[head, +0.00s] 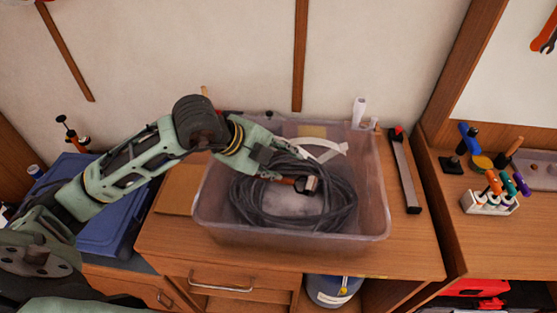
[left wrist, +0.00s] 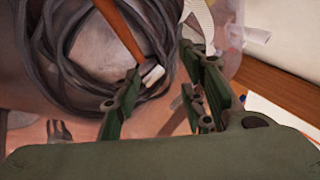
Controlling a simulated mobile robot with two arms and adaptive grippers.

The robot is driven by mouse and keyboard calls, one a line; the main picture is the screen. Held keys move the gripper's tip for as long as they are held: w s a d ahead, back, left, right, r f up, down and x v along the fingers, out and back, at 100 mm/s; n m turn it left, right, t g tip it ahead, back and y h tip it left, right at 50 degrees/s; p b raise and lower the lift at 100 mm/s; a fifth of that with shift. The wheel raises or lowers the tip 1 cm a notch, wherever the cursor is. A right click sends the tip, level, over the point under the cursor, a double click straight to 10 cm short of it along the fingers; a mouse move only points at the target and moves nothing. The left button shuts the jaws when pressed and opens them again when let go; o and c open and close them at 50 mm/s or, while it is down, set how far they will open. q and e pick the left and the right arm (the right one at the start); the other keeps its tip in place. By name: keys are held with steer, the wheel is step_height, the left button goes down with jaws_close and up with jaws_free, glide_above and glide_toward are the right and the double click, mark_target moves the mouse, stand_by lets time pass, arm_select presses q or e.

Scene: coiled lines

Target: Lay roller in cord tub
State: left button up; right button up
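A translucent tub (head: 368,229) stands on the wooden cabinet top. A coil of dark cord (head: 250,211) lies in it and fills the upper left of the left wrist view (left wrist: 62,70). A small tool with an orange handle and a dark and pale head (head: 306,184), apparently the roller, lies on the coil inside the tub. Its handle slants across the left wrist view (left wrist: 122,30). My left gripper (head: 272,166) is over the tub close to the handle. Its fingers (left wrist: 165,72) are apart, with nothing clearly gripped between them. My right gripper is not in view.
A white strap (head: 322,147) lies at the tub's back right. A long dark-edged tool (head: 404,172) lies right of the tub. A blue case (head: 105,215) is at left. A screwdriver rack (head: 490,200) stands on the right bench. Narrow strips of cabinet top are bare.

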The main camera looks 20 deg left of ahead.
arm_select(q)
steer(key=v, duration=1.2)
stand_by(0.4)
